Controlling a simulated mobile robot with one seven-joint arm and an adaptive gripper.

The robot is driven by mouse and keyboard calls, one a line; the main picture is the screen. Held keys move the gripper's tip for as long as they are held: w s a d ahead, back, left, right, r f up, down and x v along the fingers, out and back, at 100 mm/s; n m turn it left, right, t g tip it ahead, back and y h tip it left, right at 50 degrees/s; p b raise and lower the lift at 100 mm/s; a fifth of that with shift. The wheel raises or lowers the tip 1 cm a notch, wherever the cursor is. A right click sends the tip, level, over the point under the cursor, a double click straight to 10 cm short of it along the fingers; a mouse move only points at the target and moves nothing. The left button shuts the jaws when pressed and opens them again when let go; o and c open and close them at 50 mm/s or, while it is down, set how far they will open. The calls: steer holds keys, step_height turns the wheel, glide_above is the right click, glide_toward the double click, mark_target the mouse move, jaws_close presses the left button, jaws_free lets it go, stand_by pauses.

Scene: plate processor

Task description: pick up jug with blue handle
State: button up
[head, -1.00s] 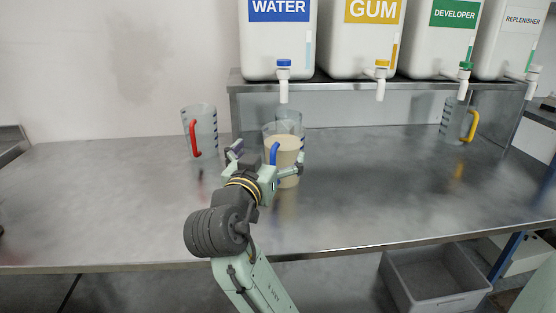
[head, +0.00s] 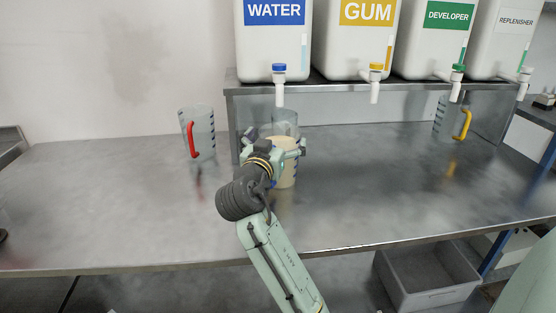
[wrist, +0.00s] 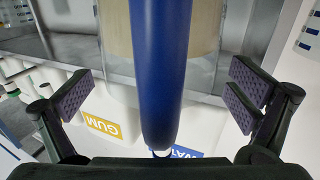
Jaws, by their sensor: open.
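The jug with the blue handle (head: 287,180) stands upright on the steel bench and holds a beige liquid. My gripper (head: 275,141) is in front of it in the head view and hides its handle and part of its body. In the wrist view the blue handle (wrist: 160,75) fills the middle of the picture, close to the camera. The open fingers of my gripper (wrist: 160,95) stand on either side of it, with a gap on each side. The jug body with its beige liquid (wrist: 205,28) shows behind the handle.
A jug with a red handle (head: 203,132) is left, one with a yellow handle (head: 444,122) far right. Labelled tanks stand on a shelf (head: 330,87) above. The bench front (head: 130,225) is clear. A grey bin (head: 430,285) sits below.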

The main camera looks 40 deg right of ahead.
steer(key=c, duration=1.9)
steer(key=shift+r, duration=0.15)
